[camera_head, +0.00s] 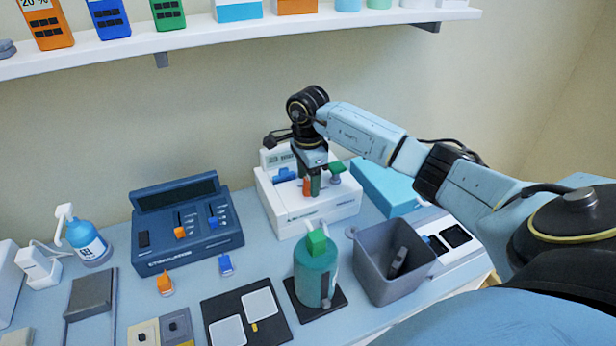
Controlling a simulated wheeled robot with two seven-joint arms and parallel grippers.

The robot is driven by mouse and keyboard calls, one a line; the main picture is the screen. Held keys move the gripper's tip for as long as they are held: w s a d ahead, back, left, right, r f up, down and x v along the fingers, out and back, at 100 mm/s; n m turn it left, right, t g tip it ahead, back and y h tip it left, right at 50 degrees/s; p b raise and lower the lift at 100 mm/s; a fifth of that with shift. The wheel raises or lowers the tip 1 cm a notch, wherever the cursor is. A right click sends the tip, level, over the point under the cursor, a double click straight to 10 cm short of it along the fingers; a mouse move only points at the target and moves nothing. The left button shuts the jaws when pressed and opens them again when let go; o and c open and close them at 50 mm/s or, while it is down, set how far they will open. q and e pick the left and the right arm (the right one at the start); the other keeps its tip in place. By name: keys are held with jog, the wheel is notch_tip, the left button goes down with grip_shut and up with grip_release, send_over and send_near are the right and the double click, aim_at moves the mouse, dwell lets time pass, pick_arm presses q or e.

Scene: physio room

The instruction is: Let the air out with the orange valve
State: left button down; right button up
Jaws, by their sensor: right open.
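The orange valve (307,187) is a small upright piece on top of a white machine (290,216) at the middle of the table. A blue valve (285,175) sits to its left and a green one (338,172) to its right on the same machine. My right gripper (314,179) reaches in from the right and points down over the machine, right at the orange valve. It is open. The fingers partly overlap the valve, and I cannot tell whether they touch it. My left gripper is not in view.
A dark blue console (187,252) with sliders stands left. A teal bottle with a green cap (316,270) and a grey bin (385,285) stand in front of the machine. A light blue box (385,190) lies behind right. A shelf (240,32) runs above.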

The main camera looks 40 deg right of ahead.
jog(key=c, duration=1)
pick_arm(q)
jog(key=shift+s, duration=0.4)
pick_arm(e)
jog(key=shift+m, duration=0.3)
jog(key=m, duration=0.3)
jog(key=shift+m+p, duration=0.3)
jog(key=shift+m, duration=0.1)
jog(key=m, duration=0.3)
jog(key=shift+m+p, duration=0.3)
jog(key=m+p, duration=0.1)
jog(key=m, duration=0.3)
jog(key=shift+d+r, duration=0.1)
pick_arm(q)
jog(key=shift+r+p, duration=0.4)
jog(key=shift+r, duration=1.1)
pick_arm(e)
jog(key=shift+m, duration=1.8)
